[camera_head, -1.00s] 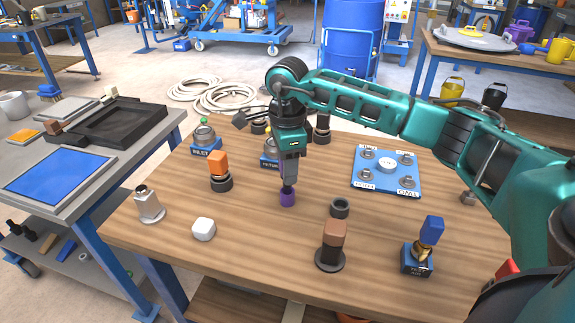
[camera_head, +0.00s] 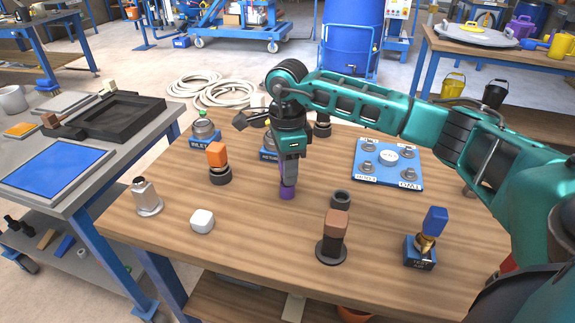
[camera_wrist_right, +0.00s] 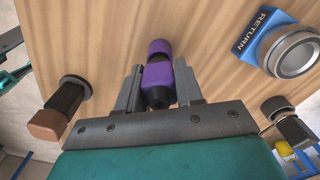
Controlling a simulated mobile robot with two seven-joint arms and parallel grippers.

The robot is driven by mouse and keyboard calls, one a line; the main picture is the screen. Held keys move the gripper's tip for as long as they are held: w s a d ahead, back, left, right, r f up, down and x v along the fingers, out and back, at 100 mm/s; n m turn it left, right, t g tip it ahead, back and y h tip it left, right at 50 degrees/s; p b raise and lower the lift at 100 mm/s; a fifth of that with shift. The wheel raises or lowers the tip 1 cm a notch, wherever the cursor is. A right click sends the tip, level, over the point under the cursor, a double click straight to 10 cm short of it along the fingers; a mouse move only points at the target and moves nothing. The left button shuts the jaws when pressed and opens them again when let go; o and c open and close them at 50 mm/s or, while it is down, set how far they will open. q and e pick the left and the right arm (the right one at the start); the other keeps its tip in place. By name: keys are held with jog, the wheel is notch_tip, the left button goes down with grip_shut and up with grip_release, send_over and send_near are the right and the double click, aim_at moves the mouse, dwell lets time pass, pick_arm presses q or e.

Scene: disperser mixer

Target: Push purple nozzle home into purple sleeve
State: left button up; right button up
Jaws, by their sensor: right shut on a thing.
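My right gripper (camera_head: 289,180) points down over the middle of the wooden table. It is shut on the purple nozzle (camera_wrist_right: 157,76), which has a dark end towards my palm and shows between the fingers in the right wrist view. The purple sleeve (camera_head: 287,193) stands on the table right below the fingers. It also shows just beyond the nozzle in the right wrist view (camera_wrist_right: 159,47). The nozzle is in line with the sleeve and close against it. How deep it sits inside is hidden. My left gripper is not in view.
A blue plate (camera_head: 388,181) with fittings lies behind.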

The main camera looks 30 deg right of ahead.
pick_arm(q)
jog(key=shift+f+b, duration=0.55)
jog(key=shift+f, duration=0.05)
pick_arm(e)
jog(key=shift+f, duration=0.85)
jog(key=o, duration=0.9)
jog(key=shift+f, duration=0.1)
jog(key=shift+o, duration=1.2)
notch_tip(320, 180, up, 2)
jog(key=shift+w+r, duration=0.1)
notch_tip(320, 180, up, 11)
jog(key=shift+f+p, duration=0.1)
jog(key=shift+p, duration=0.55)
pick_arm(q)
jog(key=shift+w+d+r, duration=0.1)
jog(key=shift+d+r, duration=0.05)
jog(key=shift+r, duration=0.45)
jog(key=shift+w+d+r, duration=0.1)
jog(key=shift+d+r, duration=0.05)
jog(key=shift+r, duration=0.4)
